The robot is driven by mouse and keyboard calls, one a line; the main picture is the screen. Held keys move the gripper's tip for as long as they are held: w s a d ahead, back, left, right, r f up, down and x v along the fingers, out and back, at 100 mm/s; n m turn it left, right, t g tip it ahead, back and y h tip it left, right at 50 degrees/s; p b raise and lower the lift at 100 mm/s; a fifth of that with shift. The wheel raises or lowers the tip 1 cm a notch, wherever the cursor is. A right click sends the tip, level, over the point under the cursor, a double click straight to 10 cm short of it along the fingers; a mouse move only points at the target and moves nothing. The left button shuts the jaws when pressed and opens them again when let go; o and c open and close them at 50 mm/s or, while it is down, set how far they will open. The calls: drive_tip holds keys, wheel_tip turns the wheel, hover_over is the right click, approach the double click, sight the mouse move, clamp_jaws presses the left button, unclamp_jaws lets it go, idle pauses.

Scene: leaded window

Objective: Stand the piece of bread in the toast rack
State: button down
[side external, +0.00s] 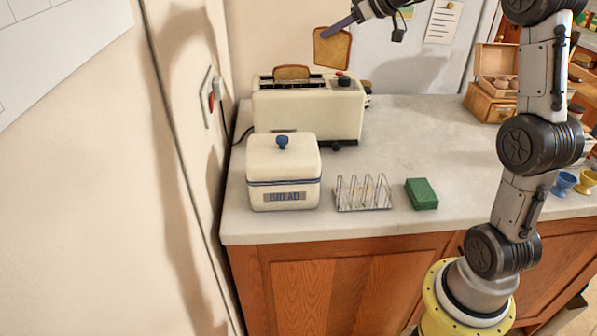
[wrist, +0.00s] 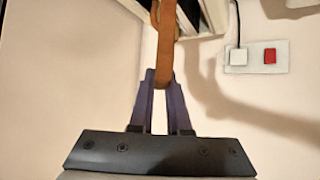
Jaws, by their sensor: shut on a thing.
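A slice of bread (side external: 331,50) with a brown crust is held in the air above the right end of the toaster in the side view. My gripper (side external: 343,25) is shut on its upper edge. In the wrist view the bread (wrist: 166,45) shows edge-on as a brown strip between the purple fingers of my gripper (wrist: 164,80). The wire toast rack (side external: 363,193) stands on the counter near its front edge, well below and in front of the held bread. Its slots look empty of bread.
The cream toaster (side external: 308,112) has another slice (side external: 291,73) sticking up from it. A bread bin (side external: 283,175) stands left of the rack, a green block (side external: 421,194) right of it. A wooden box (side external: 490,98) and egg cups (side external: 564,183) are farther right. The middle counter is clear.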

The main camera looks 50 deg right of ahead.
drive_tip(key=s+d+f+m+g+h, duration=0.1)
drive_tip(key=s+d+f+m+h, duration=0.2)
drive_tip(key=s, duration=0.5)
drive_tip(key=s+d+f+m+g+h, duration=0.1)
drive_tip(key=s+d+f+m+h, duration=0.3)
drive_tip(key=s, duration=0.5)
drive_tip(key=shift+f+m+h, duration=1.1)
drive_tip(key=shift+f+m, duration=0.05)
drive_tip(key=shift+m, duration=0.35)
drive_tip(key=shift+f, duration=0.1)
drive_tip(key=s+a+f+m+g, duration=0.1)
drive_tip(key=a+f, duration=0.1)
drive_tip(key=a, duration=1)
drive_tip(key=s+a+f, duration=0.1)
drive_tip(key=a, duration=1.2)
drive_tip(key=shift+h, duration=0.4)
drive_tip(key=shift+s+d+f, duration=0.1)
drive_tip(key=shift+s+f, duration=0.05)
drive_tip(key=shift+f, duration=3.65)
